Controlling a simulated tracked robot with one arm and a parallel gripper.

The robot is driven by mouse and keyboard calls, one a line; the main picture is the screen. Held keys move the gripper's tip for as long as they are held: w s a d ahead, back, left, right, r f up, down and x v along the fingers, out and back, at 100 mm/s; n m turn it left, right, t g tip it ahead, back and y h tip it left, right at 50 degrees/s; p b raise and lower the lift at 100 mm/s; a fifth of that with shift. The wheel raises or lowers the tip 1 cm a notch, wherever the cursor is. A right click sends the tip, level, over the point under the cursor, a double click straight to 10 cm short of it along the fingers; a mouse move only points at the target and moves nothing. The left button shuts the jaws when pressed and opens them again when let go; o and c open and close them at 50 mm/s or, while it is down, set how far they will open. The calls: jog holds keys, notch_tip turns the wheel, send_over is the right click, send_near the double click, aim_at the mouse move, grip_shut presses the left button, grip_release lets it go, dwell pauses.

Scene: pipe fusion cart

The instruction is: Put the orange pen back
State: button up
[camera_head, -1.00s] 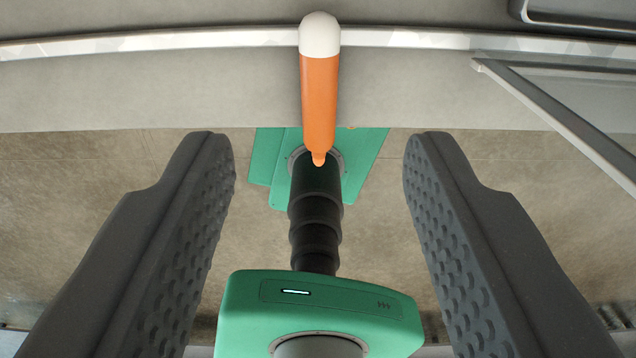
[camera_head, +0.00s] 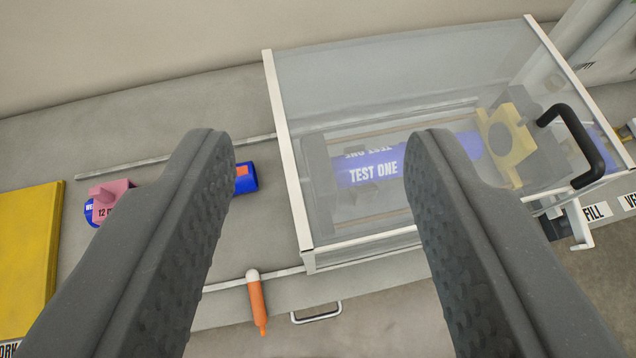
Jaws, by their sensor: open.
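The orange pen (camera_head: 257,303) has a white rounded cap end and an orange body with a narrow tip. It lies across the front rail of the grey cart top, with its tip sticking out past the edge toward the bottom of the picture. My gripper (camera_head: 320,145) is open and empty, with its two dark textured fingers wide apart. The pen shows between the fingers, low in the picture and nearer the left finger. It is apart from both fingers.
A clear box with a white frame (camera_head: 283,150) and black handle (camera_head: 575,145) covers a blue TEST ONE pipe (camera_head: 372,170). A yellow panel (camera_head: 28,260), a pink piece (camera_head: 108,193) and a blue piece (camera_head: 246,178) are left. A metal handle (camera_head: 316,314) sits near the pen.

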jog(key=s+d+r+t, duration=0.2)
jog(key=s+r, duration=0.3)
jog(key=r, duration=0.3)
jog(key=shift+d+r+m+t+h, duration=0.3)
jog(key=shift+d+r+t, duration=0.1)
jog(key=shift+t, duration=0.1)
jog(key=shift+s+f, duration=0.1)
jog(key=shift+c, duration=0.3)
jog(key=shift+c, duration=0.5)
jog(key=shift+a, duration=0.15)
